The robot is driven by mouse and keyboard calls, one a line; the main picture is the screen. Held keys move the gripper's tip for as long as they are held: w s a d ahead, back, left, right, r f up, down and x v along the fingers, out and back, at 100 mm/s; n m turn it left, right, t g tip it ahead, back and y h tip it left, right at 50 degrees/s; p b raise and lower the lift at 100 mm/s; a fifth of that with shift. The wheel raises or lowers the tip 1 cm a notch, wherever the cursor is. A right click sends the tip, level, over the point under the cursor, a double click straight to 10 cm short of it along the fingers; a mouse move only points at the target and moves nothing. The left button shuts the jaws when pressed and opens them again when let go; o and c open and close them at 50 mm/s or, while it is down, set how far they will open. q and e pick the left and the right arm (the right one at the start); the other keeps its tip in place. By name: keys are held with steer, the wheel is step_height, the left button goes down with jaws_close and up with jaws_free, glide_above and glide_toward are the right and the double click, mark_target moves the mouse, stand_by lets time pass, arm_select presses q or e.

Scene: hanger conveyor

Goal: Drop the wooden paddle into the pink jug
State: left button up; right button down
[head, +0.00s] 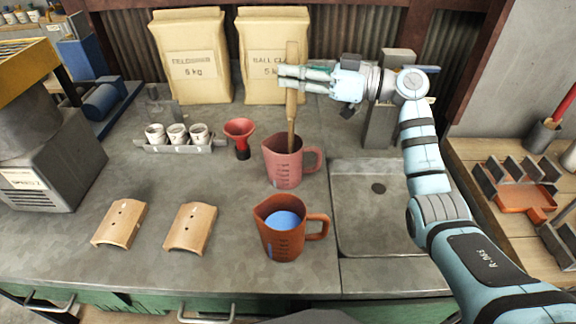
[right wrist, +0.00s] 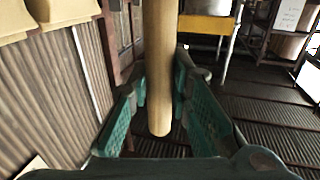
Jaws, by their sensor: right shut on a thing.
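The wooden paddle (head: 291,115) stands nearly upright, with its lower end inside the mouth of the pink jug (head: 284,172). Whether it touches the jug's bottom is hidden by the jug wall. My right gripper (head: 289,77) is shut on the paddle's upper part, well above the jug's rim. In the right wrist view the paddle's round handle (right wrist: 159,60) lies between the green finger pads (right wrist: 157,95). The pink jug stands upright on the counter, its handle to the right. My left gripper is not in view.
An orange-brown jug (head: 283,240) with blue liquid stands in front of the pink jug. A red funnel (head: 240,131) and a rack of white cups (head: 177,135) are to the left. A sink (head: 378,220) lies to the right. Two paper bags (head: 191,58) stand behind.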

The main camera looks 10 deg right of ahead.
mark_target(295, 42)
step_height(295, 42, down, 4)
steer(key=shift+r+b, duration=0.1)
steer(key=shift+b, duration=0.65)
steer(key=c, duration=1.4)
jaws_free()
steer(key=shift+r, duration=0.1)
step_height(295, 42, up, 10)
